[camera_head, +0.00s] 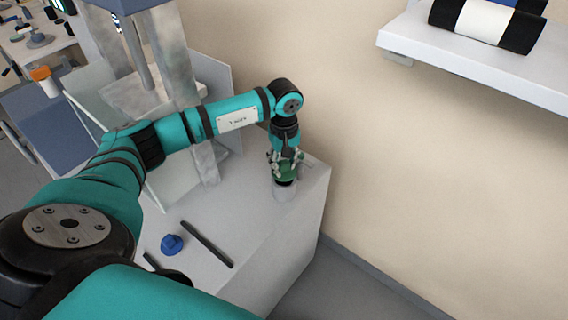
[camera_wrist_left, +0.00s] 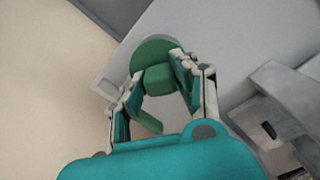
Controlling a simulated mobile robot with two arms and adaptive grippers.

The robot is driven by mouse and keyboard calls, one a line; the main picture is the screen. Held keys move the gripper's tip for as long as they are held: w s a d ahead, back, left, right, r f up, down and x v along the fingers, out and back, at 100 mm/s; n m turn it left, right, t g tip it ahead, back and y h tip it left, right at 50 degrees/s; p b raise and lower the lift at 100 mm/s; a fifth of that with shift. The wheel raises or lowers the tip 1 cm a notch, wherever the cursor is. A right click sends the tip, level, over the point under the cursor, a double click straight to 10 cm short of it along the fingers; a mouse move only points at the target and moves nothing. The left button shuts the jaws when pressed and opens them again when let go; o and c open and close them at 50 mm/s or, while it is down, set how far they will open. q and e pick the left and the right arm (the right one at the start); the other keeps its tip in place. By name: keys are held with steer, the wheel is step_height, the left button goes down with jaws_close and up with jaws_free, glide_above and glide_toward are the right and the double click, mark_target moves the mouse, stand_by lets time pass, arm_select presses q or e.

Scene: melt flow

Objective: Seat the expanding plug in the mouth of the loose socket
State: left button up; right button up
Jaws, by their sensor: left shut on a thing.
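The green plug (camera_wrist_left: 157,52) shows in the wrist view as a round disc with a block-shaped grip on top. My left gripper (camera_wrist_left: 155,85) has a finger on each side of that grip and is shut on it. In the head view my left gripper (camera_head: 285,164) points down, with the green plug (camera_head: 285,181) just below its fingers. A pale grey cylinder (camera_head: 284,193), which looks like the socket, stands upright directly under the plug near the bench's right edge. The plug is at its mouth; I cannot tell how deep it sits. My right gripper does not show.
A blue knob-like piece (camera_head: 171,245) and a dark rod (camera_head: 207,244) lie on the pale bench (camera_head: 257,257). A grey metal frame with clear panels (camera_head: 187,90) stands behind my left arm. The wall is close on the right, with a shelf (camera_head: 470,62) above.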

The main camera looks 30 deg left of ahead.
mark_target(284, 161)
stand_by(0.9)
arm_select(q)
steer(key=shift+f+b, duration=0.2)
steer(key=shift+b, duration=0.2)
steer(key=shift+f+b, duration=0.3)
steer(key=shift+b, duration=0.05)
steer(key=shift+f+b, duration=0.9)
steer(key=shift+f, duration=0.05)
steer(key=o, duration=1.1)
step_height(284, 161, up, 12)
steer(key=shift+r, duration=0.1)
